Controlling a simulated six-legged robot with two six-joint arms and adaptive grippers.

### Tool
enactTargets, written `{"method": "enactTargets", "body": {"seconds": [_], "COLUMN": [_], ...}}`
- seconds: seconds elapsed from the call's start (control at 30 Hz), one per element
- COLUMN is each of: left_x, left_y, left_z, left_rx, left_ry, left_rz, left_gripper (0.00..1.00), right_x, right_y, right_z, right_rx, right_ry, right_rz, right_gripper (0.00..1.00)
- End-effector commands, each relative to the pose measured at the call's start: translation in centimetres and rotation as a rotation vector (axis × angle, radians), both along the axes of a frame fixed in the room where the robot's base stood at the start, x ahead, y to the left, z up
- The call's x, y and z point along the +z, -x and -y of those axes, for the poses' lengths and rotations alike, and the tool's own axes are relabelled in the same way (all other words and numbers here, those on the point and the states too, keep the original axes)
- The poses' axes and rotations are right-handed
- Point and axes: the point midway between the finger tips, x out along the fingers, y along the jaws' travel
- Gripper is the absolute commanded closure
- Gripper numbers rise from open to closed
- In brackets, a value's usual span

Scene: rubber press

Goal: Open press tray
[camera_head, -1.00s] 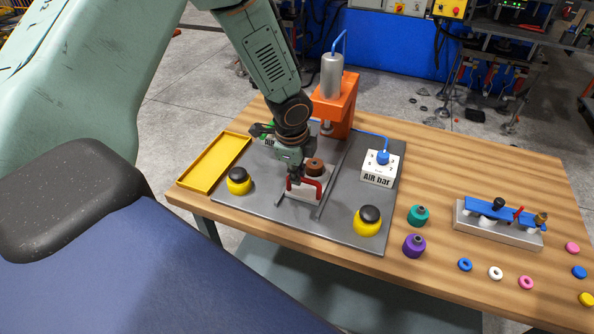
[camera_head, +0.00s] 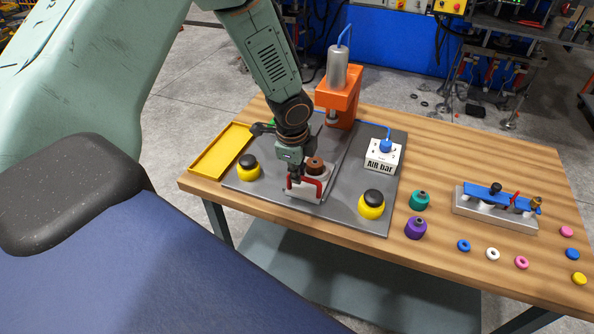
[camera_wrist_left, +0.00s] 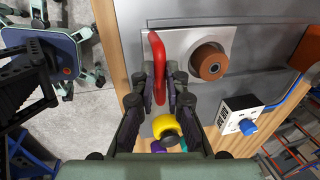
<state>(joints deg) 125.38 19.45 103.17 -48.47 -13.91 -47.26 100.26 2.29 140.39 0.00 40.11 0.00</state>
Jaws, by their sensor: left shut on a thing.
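The press tray (camera_head: 318,187) is a light metal plate with a brown round piece (camera_head: 315,165) on it and a red handle (camera_head: 318,189) at its front edge. It lies near the front edge of the grey base plate (camera_head: 340,205), clear in front of the orange press (camera_head: 345,103). My left gripper (camera_head: 296,178) points down at the handle and is shut on it. In the left wrist view, the red handle (camera_wrist_left: 158,65) runs between the two fingers, with the brown piece (camera_wrist_left: 209,61) to the right. My right gripper is not in view.
Yellow-black buttons flank the tray at left (camera_head: 248,169) and right (camera_head: 371,205). A yellow bin (camera_head: 220,151) is at the left and a white air box (camera_head: 383,155) at the right. Green and purple pots, a blue-topped fixture (camera_head: 497,208) and several rings lie farther right.

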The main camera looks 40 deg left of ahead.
Motion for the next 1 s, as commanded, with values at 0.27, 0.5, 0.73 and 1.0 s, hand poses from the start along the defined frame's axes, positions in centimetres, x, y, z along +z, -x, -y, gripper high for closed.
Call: {"method": "enactTargets", "body": {"seconds": [0.27,0.5,0.73,1.0], "left_x": [0.1,0.1,0.3,3.9], "left_y": [-0.3,-0.1,0.0,0.6], "left_z": [0.0,0.0,0.0,0.2], "left_rx": [0.0,-0.001,0.001,0.001], "left_ry": [-0.001,-0.001,0.0,0.0], "left_rz": [0.004,0.003,0.003,0.007], "left_gripper": [0.77,0.65,0.65,0.65], "right_x": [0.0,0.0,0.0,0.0], "right_y": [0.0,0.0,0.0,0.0], "right_z": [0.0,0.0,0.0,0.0], "right_rx": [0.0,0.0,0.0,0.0], "right_ry": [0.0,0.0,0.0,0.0], "right_rz": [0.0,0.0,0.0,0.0], "right_gripper": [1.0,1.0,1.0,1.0]}}
